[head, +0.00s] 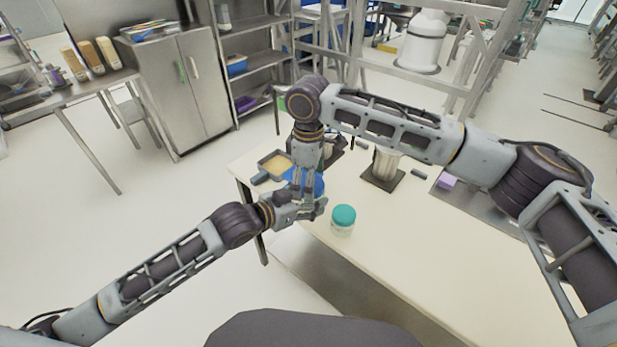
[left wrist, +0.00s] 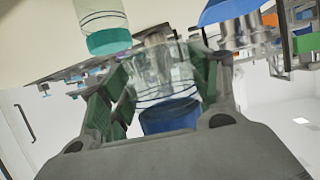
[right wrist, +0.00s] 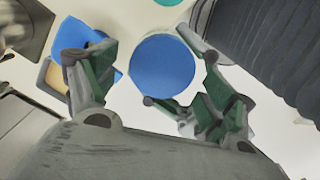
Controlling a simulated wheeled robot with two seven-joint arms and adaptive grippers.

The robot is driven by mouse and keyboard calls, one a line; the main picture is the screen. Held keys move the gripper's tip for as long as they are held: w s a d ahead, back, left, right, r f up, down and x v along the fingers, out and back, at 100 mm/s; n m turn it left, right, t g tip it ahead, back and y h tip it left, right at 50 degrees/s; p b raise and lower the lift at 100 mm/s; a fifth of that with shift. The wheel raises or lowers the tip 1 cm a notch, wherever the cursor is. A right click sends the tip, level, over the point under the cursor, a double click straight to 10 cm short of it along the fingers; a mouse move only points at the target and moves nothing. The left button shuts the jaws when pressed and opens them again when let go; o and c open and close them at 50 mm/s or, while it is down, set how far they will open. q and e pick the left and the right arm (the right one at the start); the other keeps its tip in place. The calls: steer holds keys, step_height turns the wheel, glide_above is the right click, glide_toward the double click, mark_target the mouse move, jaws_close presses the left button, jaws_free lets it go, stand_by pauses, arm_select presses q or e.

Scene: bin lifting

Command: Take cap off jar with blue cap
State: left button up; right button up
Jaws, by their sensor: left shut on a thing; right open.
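The clear jar (left wrist: 165,78) with the blue cap (left wrist: 168,117) is between the fingers of my left gripper (head: 312,208), which is shut on its body. In the right wrist view the blue cap (right wrist: 162,67) shows from above as a round disc. My right gripper (head: 305,186) is open and points down over the cap, with one finger on each side of it; contact cannot be told. In the head view the jar is mostly hidden by the grippers. A second jar with a teal cap (head: 343,216) stands upright on the table, right of my left gripper.
The cream table (head: 430,245) is clear at the front right. A tray with yellowish contents (head: 274,164) lies at its far left. A metal container (head: 385,163) on a dark base and a purple block (head: 447,181) stand farther back. A blue object (right wrist: 78,42) lies beside the cap.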

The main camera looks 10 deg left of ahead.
steer(key=c, duration=1.2)
steer(key=shift+o, duration=0.2)
steer(key=shift+r, duration=1.2)
stand_by(0.3)
steer(key=shift+r, duration=1.95)
